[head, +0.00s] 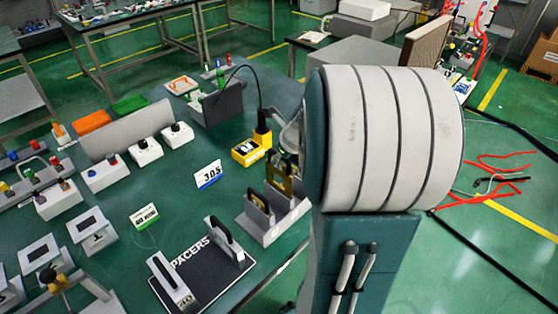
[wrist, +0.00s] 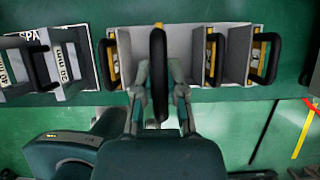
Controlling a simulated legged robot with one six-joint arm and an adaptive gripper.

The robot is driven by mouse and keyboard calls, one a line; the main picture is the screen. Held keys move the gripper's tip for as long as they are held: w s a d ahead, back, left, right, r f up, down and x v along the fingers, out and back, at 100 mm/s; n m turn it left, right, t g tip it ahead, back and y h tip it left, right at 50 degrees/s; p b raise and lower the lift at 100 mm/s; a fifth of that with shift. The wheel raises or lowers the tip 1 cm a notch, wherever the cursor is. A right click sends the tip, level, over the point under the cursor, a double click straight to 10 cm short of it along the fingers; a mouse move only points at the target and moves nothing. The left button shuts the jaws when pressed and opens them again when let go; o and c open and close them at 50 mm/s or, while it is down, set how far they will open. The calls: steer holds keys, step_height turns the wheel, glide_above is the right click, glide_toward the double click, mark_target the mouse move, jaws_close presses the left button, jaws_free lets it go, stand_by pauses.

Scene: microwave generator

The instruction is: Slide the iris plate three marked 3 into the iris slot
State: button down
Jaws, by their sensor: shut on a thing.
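My gripper (wrist: 160,88) is shut on the black handle of a plate (wrist: 158,60), seen nearly edge-on in the wrist view, with a bit of yellow at its far end. I cannot read a number on it. It is over the wide gap of a grey rack (wrist: 183,42); whether it touches the rack cannot be told. Yellow plates with black handles stand at the left (wrist: 112,62) and right (wrist: 262,60) of the rack. In the head view, the rack (head: 272,232) is at the table's front edge, and my arm hides much of the gripper. I cannot identify the iris slot.
Left of the rack lies a black spacer mat (head: 205,272) with handled blocks. White switch boxes (head: 145,152) line the table further left. Green floor lies beyond the front edge.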

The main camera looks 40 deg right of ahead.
steer(key=shift+r, duration=1.5)
